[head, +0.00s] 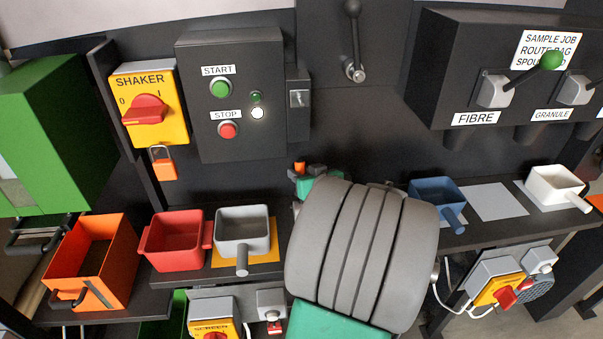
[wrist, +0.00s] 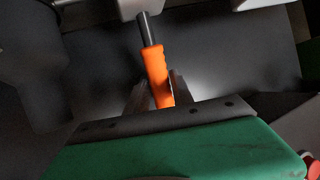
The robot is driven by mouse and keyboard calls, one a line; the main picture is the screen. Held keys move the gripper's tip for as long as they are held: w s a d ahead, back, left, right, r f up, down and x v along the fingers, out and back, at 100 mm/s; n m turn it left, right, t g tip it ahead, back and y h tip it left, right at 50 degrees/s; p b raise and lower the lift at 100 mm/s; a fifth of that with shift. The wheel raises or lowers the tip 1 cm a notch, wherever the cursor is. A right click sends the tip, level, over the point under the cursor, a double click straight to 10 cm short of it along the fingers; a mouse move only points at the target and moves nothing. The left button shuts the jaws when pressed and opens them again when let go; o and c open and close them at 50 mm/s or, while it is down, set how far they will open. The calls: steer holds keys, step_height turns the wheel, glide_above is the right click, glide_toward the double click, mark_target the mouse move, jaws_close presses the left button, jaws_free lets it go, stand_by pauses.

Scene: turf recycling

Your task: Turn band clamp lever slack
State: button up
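In the wrist view, a lever with an orange grip (wrist: 157,75) and a dark shaft points up from my gripper toward a pale grey fitting at the top edge. My gripper (wrist: 158,84) has one dark finger on each side of the orange grip. The fingers are close to it, but I cannot tell whether they press on it. In the head view, my gripper (head: 310,169) is mostly hidden behind my grey arm link, with a small orange bit (head: 298,168) beside it. The band clamp itself is not clear in either view.
A shelf carries an orange bin (head: 92,262), a red tub (head: 176,241), a grey scoop (head: 243,230), a blue scoop (head: 437,199) and a white scoop (head: 555,187). Behind are a SHAKER switch (head: 148,108), a START/STOP box (head: 228,95) and a FIBRE/GRANULE lever panel (head: 440,65).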

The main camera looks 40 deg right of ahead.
jaws_close()
steer(key=shift+d, duration=0.1)
stand_by(0.9)
